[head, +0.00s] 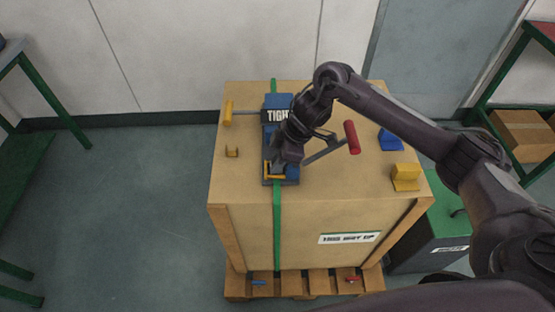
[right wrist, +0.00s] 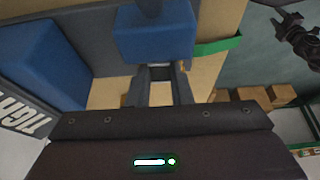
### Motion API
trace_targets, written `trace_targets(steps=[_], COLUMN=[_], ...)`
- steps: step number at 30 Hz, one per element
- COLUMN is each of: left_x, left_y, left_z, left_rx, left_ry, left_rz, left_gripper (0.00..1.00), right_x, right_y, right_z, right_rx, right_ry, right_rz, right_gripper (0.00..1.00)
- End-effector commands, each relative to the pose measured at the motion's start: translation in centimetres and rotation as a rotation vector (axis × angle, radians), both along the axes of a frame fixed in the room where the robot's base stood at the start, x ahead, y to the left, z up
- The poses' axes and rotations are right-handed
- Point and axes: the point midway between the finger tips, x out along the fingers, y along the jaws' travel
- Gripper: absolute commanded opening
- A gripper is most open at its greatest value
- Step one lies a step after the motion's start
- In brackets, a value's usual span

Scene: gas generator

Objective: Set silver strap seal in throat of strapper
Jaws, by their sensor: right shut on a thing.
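The strapper (head: 270,105) is a blue and grey tool with a "TIGH..." label. It lies on top of a wooden crate over a green strap. Its blue body also shows close up in the right wrist view (right wrist: 155,40). My right gripper (head: 279,163) is at the strapper's near end, beside a yellow part (head: 275,177). In the right wrist view my right gripper (right wrist: 165,72) is shut, fingertips close to the blue block. The silver strap seal between the fingers is too hidden to make out. A dark shape at the right wrist view's upper right looks like my left gripper (right wrist: 290,27).
The crate (head: 235,180) stands on a pallet (head: 315,285). A red-handled lever (head: 352,138), a yellow handle (head: 228,112), a blue block (head: 390,140) and a yellow block (head: 406,177) are around the strapper. A green-topped box (head: 440,225) is at right. The floor at left is clear.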

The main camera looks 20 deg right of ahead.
Motion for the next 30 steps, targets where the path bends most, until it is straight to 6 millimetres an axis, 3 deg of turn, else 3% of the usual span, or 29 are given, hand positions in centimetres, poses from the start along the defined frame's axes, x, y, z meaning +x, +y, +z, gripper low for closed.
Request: trace_targets(steps=[9,10,15,23,30], left_x=[0.1,0.1,0.1,0.1,0.1], left_y=[0.2,0.2,0.2,0.2,0.2], left_z=[-0.1,-0.1,0.0,0.0,0.1], left_rx=[0.002,0.002,0.002,0.002,0.003], left_ry=[-0.002,-0.002,-0.002,-0.002,-0.002], left_rz=[0.004,0.004,0.004,0.003,0.002], left_gripper=[0.36,0.36,0.36,0.36,0.36], right_x=[0.0,0.0,0.0,0.0,-0.2], right_y=[0.0,0.0,0.0,0.0,-1.2], right_z=[-0.3,-0.3,-0.3,-0.1,3.1], right_rx=[0.001,0.001,0.001,0.000,0.000], right_ry=[0.000,-0.001,0.000,0.001,-0.003], right_rz=[-0.001,-0.001,-0.001,0.000,0.000], right_gripper=[0.00,0.20,0.41,0.41,0.41])
